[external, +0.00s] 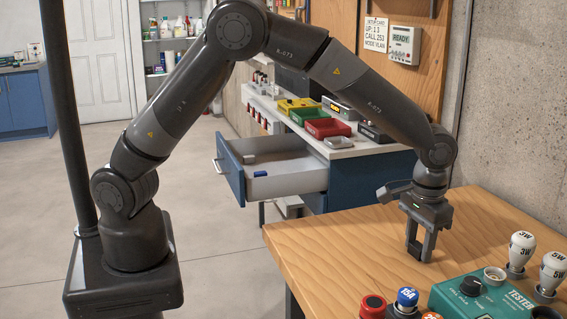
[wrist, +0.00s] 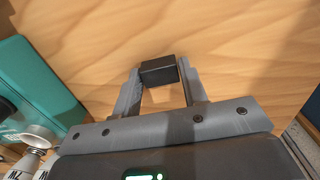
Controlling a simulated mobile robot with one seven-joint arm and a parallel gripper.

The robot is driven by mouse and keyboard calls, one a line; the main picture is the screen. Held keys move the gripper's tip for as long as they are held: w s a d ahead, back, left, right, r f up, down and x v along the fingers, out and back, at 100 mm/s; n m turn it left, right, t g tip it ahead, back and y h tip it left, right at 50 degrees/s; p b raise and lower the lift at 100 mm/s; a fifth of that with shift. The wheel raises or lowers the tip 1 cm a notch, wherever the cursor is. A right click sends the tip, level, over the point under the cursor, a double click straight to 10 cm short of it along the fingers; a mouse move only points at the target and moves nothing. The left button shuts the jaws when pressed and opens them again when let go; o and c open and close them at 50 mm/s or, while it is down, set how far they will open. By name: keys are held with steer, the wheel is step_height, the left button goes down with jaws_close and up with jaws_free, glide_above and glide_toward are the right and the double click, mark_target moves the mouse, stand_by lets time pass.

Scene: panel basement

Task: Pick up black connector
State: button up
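The black connector (wrist: 158,71) is a small dark block. In the wrist view it sits between the tips of my gripper's two grey fingers (wrist: 158,80), square to them. It fills the gap from side to side, and both fingers appear to touch it. In the external view my gripper (external: 421,250) points straight down, with its fingertips at or just above the wooden tabletop. The connector is not clearly made out there, and I cannot tell whether it is clear of the table.
A green tester box (external: 480,297) with white bulbs and knobs stands near the gripper; its side also shows in the wrist view (wrist: 35,85). Red and blue knobs (external: 372,306) are at the front edge. The table's left part is clear. An open drawer (external: 280,170) is behind.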

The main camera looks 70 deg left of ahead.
steer(key=c, duration=0.5)
steer(key=shift+r, duration=0.1)
